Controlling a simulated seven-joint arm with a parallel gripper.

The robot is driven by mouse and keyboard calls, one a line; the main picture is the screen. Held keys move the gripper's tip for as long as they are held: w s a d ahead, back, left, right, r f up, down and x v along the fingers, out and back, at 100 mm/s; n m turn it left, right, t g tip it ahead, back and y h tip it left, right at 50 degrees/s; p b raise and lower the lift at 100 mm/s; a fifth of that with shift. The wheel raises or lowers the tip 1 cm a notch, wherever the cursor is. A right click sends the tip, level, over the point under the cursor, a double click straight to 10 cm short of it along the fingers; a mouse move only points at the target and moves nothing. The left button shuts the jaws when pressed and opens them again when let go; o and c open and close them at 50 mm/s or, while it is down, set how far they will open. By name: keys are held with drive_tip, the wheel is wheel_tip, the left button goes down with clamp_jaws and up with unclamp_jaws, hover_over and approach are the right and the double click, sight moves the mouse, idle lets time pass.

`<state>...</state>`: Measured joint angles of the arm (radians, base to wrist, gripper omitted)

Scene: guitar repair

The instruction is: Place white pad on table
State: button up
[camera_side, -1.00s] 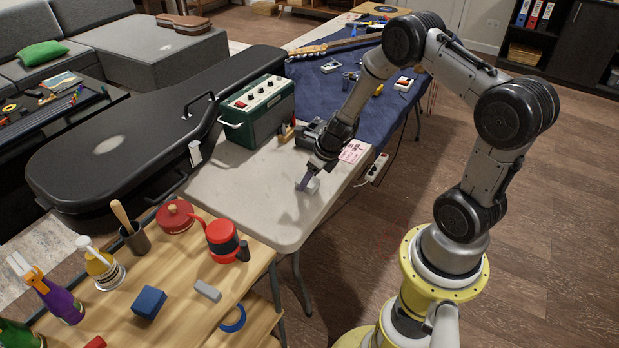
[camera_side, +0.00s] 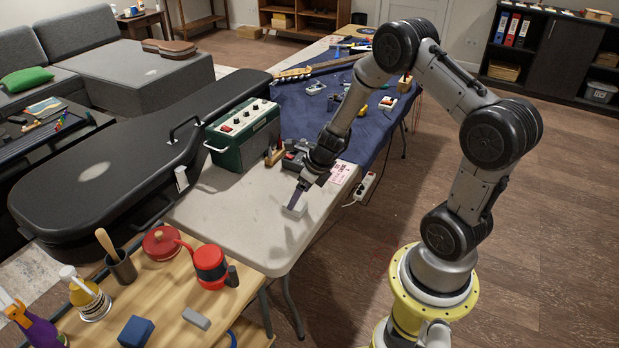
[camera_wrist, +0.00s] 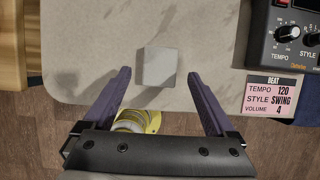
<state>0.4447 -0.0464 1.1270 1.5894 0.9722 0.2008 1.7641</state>
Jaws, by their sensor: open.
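The white pad (camera_wrist: 157,67) is a small pale block on the white table (camera_wrist: 95,40), near the table's edge. In the side view the pad (camera_side: 295,211) shows just below my gripper's fingers. My gripper (camera_side: 297,197) points down over the table. In the wrist view my gripper (camera_wrist: 157,85) is open, with one dark finger to each side of the pad and clear gaps between. The pad appears to rest on the tabletop, apart from both fingers.
A dark drum machine (camera_wrist: 283,35) and a pink settings card (camera_wrist: 269,94) lie right of the pad in the wrist view. A green amplifier (camera_side: 243,135) and guitar case (camera_side: 120,170) are to the left. The near tabletop (camera_side: 235,225) is clear.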

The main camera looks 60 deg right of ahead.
drive_tip(key=s+a+r+n, duration=0.2)
drive_tip(key=a+r+n, duration=0.1)
drive_tip(key=r+n, duration=0.3)
drive_tip(key=s+a+r+n+y, duration=0.1)
drive_tip(key=s+a+r+n, duration=0.3)
drive_tip(key=r, duration=0.4)
drive_tip(key=s+a+r+n, duration=0.1)
drive_tip(key=a+r+n, duration=0.2)
drive_tip(key=r+n, duration=0.35)
drive_tip(key=s+a+r+n, duration=0.2)
drive_tip(key=s+r+n, duration=0.1)
drive_tip(key=s+n, duration=0.4)
drive_tip(key=s+a+r+n+t+h, duration=0.1)
drive_tip(key=s+a+r+n, duration=0.1)
drive_tip(key=s+r+n, duration=0.2)
drive_tip(key=s+n, duration=0.3)
drive_tip(key=n, duration=0.5)
drive_tip(key=shift+s, duration=0.2)
